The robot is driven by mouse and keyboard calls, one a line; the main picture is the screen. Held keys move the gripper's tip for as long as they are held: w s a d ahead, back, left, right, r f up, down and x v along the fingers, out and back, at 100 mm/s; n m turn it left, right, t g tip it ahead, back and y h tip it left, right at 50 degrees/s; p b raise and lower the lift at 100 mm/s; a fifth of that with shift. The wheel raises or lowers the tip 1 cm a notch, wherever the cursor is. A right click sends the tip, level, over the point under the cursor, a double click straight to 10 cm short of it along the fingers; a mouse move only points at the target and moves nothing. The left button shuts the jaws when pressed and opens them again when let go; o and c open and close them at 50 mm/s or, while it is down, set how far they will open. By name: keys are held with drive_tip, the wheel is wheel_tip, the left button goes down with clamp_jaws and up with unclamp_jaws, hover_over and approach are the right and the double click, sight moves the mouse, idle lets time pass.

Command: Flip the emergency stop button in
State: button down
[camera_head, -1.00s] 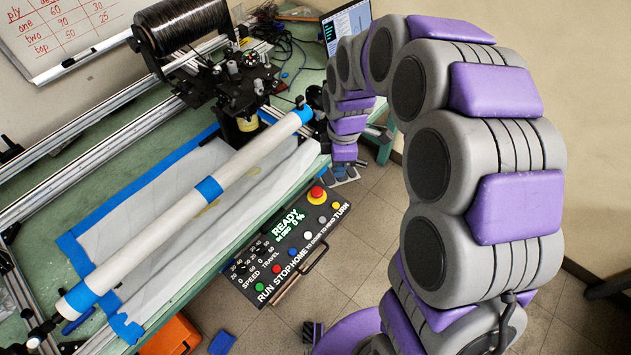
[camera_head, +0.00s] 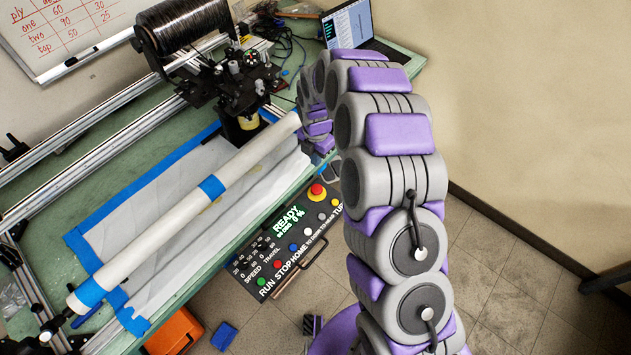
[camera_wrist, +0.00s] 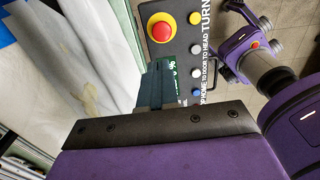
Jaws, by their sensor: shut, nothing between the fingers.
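The emergency stop button (camera_head: 317,191) is a red mushroom head on a yellow base, at the far right corner of the black control panel (camera_head: 262,245). In the wrist view the button (camera_wrist: 161,31) shows whole, near the top. My gripper (camera_wrist: 160,72) is shut and empty there, its dark fingers pointing toward the panel, a little short of the button in the picture. They cover part of the green display (camera_wrist: 172,72). I cannot tell their height above the panel.
The panel also carries several coloured buttons and a handle (camera_head: 300,268) along its front edge. A white tube (camera_head: 180,222) lies across the green table (camera_head: 150,118) to the left. A laptop (camera_head: 348,27) stands at the back. Tiled floor (camera_head: 500,260) lies open at right.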

drive_tip(key=shift+d, duration=0.1)
drive_tip(key=b, duration=0.3)
approach(316, 188)
wheel_tip(316, 188, down, 7)
drive_tip(key=shift+w, duration=0.1)
